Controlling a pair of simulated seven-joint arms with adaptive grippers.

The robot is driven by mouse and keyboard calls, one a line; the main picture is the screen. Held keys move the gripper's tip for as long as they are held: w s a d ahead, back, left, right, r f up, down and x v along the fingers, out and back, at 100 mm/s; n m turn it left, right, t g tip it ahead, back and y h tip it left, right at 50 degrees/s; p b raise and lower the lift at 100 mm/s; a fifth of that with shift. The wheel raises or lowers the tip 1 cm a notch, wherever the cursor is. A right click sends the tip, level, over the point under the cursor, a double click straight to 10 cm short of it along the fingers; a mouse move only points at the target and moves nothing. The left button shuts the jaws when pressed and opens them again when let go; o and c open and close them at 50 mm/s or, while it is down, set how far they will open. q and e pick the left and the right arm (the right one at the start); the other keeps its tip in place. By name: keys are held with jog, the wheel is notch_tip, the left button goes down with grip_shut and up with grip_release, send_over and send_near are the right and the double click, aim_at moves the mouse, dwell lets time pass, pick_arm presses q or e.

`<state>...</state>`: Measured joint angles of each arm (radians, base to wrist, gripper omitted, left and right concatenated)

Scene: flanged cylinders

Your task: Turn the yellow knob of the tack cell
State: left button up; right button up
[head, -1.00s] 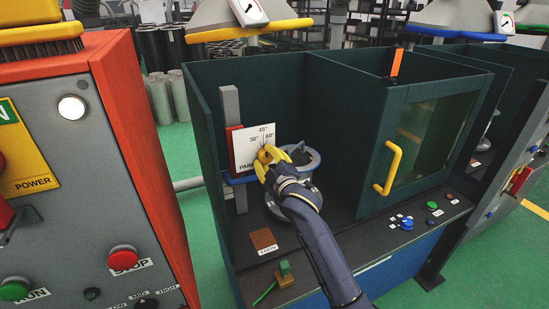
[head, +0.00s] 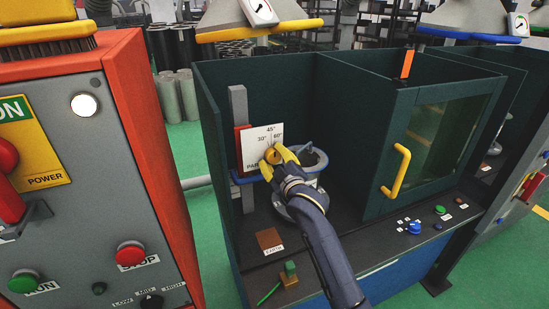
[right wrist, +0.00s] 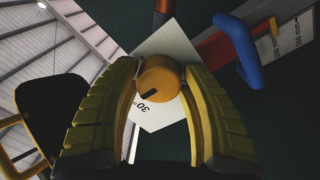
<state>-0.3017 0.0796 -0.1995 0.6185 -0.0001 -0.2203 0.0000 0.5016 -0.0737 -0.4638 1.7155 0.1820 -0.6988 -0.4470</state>
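The tack cell is a dark green booth (head: 350,95) with an angle plate (head: 250,140) marked 30°, 45° and 60° on its left inner side. The yellow knob (head: 273,155) sits on this plate, partly hidden by my right gripper (head: 278,160). In the right wrist view, the knob (right wrist: 160,75) lies between the two yellow fingers of my right gripper (right wrist: 160,80), which close on its sides. Its dark mark faces the 30° print there. My left gripper is not in view.
A flanged cylinder (head: 314,160) stands behind my right gripper. A grey and red machine (head: 85,185) stands at left.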

jog(key=o, duration=0.4)
jog(key=v, duration=1.2)
dwell(0.3)
